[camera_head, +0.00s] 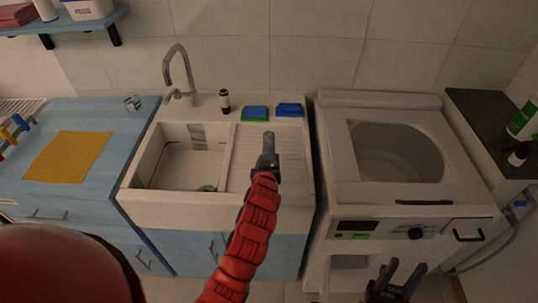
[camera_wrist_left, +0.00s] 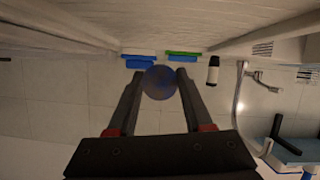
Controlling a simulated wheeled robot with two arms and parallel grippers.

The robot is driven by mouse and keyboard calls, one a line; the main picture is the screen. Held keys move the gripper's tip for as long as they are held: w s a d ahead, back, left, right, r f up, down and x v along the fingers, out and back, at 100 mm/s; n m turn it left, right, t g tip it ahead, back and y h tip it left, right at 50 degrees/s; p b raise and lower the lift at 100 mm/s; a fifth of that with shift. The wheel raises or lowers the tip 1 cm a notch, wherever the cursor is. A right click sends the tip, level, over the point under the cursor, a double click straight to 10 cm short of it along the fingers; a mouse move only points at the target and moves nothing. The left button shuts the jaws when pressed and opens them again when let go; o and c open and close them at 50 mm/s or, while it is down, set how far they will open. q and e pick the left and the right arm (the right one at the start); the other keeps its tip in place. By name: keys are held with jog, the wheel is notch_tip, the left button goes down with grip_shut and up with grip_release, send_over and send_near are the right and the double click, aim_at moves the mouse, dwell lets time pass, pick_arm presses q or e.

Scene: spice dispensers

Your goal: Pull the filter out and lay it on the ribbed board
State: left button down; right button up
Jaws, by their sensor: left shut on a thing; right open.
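My left gripper (camera_head: 268,140) is over the ribbed board (camera_head: 242,170), the grooved drainer right of the sink basin. In the left wrist view its two fingers (camera_wrist_left: 160,80) are on either side of a dark bluish round thing, which I take to be the filter (camera_wrist_left: 160,83). The gripper is shut on it. In the head view the filter cannot be made out at the fingertips. Whether it touches the board is not clear. My right gripper (camera_head: 403,268) is open and empty, low in front of the washing machine.
Blue and green sponges (camera_head: 255,113) and a blue sponge (camera_head: 290,109) lie behind the board, with a dark bottle (camera_head: 225,101) to their left. The basin (camera_head: 180,165) and tap (camera_head: 180,65) are at left. The washing machine (camera_head: 385,190) stands at right.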

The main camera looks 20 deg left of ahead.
pick_arm(q)
jog(key=shift+s+f, duration=0.2)
jog(key=shift+f, duration=0.35)
jog(key=shift+w+f+b, duration=0.15)
jog(key=shift+f+b, duration=0.25)
jog(key=shift+f, duration=0.45)
jog(key=shift+f+b, duration=0.3)
jog(key=shift+f, duration=0.65)
jog(key=shift+c, duration=1.1)
grip_release()
